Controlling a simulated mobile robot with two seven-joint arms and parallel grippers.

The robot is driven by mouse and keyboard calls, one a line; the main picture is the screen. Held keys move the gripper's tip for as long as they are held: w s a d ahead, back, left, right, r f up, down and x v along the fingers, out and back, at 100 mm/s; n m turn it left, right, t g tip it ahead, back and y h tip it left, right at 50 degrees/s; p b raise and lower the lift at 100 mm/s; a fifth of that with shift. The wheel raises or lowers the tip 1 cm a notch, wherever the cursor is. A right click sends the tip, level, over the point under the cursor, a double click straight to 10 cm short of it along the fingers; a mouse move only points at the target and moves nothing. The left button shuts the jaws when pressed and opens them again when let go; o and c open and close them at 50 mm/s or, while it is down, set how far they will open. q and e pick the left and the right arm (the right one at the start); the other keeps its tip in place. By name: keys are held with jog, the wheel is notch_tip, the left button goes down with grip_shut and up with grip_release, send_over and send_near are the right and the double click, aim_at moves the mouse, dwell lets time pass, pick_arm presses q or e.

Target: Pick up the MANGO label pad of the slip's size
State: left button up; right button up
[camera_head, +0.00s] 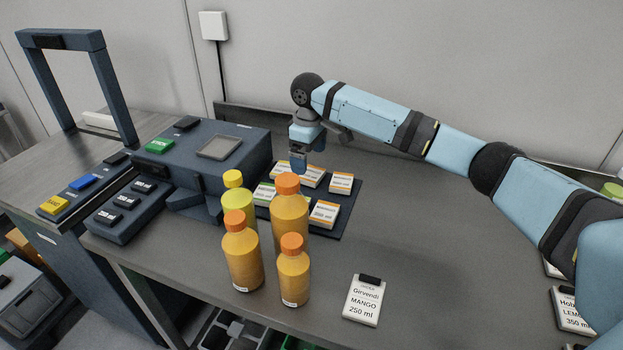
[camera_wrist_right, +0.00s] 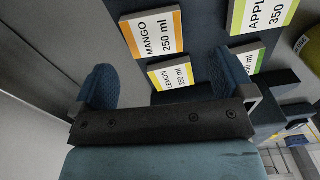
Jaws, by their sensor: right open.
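The slip (camera_head: 364,300) lies at the front of the table and reads Girvendi MANGO 250 ml. In the right wrist view, the MANGO 250 ml pad (camera_wrist_right: 152,36) is white with an orange edge and lies just beyond the fingers. A yellow-edged LEMON 250 ml pad (camera_wrist_right: 171,75) shows between the fingers. A green-edged APPLE 350 pad (camera_wrist_right: 263,14) is to the right. My right gripper (camera_head: 299,165), also in the wrist view (camera_wrist_right: 168,80), is open and empty, pointing down over the back of the pad mat. My left gripper is not in view.
Several label pads lie on the dark mat (camera_head: 352,206). Several orange-capped and yellow-capped bottles (camera_head: 241,258) stand in front of it. The filler machine (camera_head: 225,165) is to the left. The table right of the mat is clear. More slips (camera_head: 570,312) lie at far right.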

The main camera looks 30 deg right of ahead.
aim_at(310, 173)
jog(key=f, duration=0.2)
jog(key=f+b, duration=0.1)
jog(key=f, duration=0.2)
jog(key=shift+w+d+f, duration=0.2)
jog(key=shift+d+f, duration=0.05)
jog(key=shift+f, duration=0.05)
jog(key=c, duration=1)
